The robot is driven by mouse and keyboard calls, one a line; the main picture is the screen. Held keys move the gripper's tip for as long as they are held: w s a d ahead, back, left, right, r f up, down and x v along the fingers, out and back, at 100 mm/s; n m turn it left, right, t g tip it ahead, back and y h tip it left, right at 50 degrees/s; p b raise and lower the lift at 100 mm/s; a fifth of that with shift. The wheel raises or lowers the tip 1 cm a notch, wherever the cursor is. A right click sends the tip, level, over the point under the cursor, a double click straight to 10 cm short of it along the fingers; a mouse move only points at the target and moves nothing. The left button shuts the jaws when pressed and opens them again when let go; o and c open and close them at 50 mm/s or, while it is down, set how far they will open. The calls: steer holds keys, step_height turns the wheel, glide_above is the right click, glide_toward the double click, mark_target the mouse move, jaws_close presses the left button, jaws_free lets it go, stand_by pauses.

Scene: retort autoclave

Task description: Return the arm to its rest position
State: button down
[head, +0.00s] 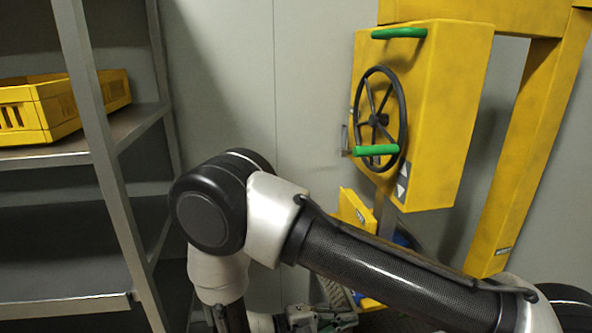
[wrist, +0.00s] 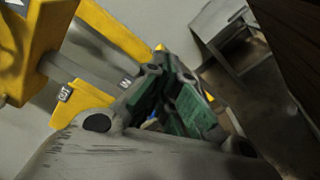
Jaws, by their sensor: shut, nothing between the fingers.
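My arm crosses the lower middle of the head view, bent at a dark elbow joint. My gripper (head: 322,318) shows only in part at the bottom edge of the head view, below the arm. In the wrist view my gripper (wrist: 178,103) has green finger pads and dark linkages. It is shut and holds nothing. Its fingertips are partly blurred.
A yellow machine housing (head: 440,110) with a black handwheel (head: 378,118) and green handles stands at the right, behind my arm. A grey metal shelf (head: 100,150) with a yellow crate (head: 40,112) is at the left. Bare wall shows between them.

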steer(key=s+d+r+m+y, duration=0.2)
steer(key=d+r+y, duration=0.3)
steer(key=d+r, duration=0.3)
steer(key=s+d+r+m+y, duration=0.3)
steer(key=d+r+y, duration=0.3)
steer(key=r, duration=0.8)
steer(key=s+d+r+m+y, duration=0.2)
steer(key=d+r+y, duration=0.3)
steer(key=d+r, duration=0.6)
steer(key=shift+s+r+m+y, duration=0.2)
steer(key=shift+r+m+y, duration=0.1)
steer(key=shift+r+m, duration=0.25)
